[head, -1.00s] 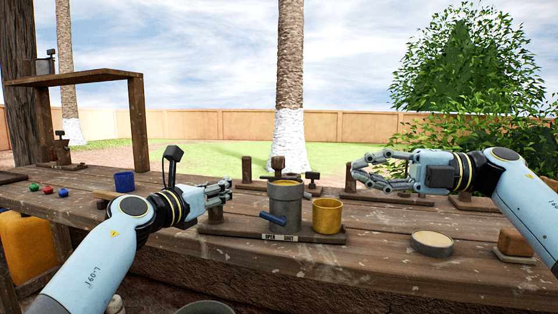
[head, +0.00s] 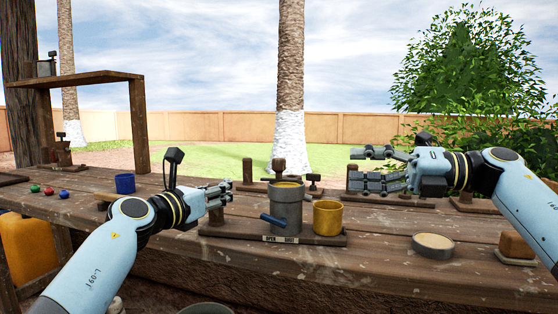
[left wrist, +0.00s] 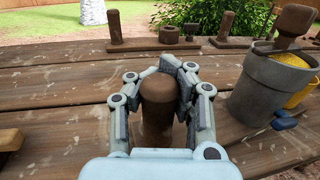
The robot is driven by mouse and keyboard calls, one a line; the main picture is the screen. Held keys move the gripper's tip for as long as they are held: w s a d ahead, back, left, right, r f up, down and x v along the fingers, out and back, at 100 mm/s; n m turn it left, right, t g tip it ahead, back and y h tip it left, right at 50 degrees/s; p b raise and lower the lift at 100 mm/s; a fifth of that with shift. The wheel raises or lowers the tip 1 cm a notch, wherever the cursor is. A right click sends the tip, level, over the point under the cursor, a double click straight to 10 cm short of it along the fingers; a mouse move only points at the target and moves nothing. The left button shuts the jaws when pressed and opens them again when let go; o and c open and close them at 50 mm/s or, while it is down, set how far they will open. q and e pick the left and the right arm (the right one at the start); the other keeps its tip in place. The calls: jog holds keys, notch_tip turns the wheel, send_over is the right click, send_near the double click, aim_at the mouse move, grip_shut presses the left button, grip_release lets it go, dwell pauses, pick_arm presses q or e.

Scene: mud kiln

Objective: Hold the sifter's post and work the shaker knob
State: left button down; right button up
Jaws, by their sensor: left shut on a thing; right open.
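The sifter is a grey can (head: 286,208) with yellow material at its top, on a wooden base (head: 328,238) labelled OPEN and SHUT. A blue lever (head: 272,220) sticks out of its front. A brown knob (head: 279,166) rises at the back of its rim; it also shows in the left wrist view (left wrist: 294,20).
A yellow cup (head: 327,218) stands beside the can on the base. A round shallow dish (head: 432,244) and a brown block (head: 516,244) lie at right. Wooden posts stand behind.

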aim_at(279, 160)
jog(key=w+a+n+t, duration=0.1)
jog(key=w+a+n, duration=0.1)
jog(key=a, duration=0.3)
jog(key=w+a+n+t, duration=0.1)
jog(key=w+a+n, duration=0.2)
jog(key=a+n, duration=0.1)
jog(key=w+a+n, duration=0.2)
jog(key=a+n, duration=0.1)
jog(key=a, duration=0.2)
jog(key=shift+w+a+n+t+h, duration=0.2)
jog(key=shift+a+n+t+h, duration=0.1)
jog(key=shift+n+t+h, duration=0.1)
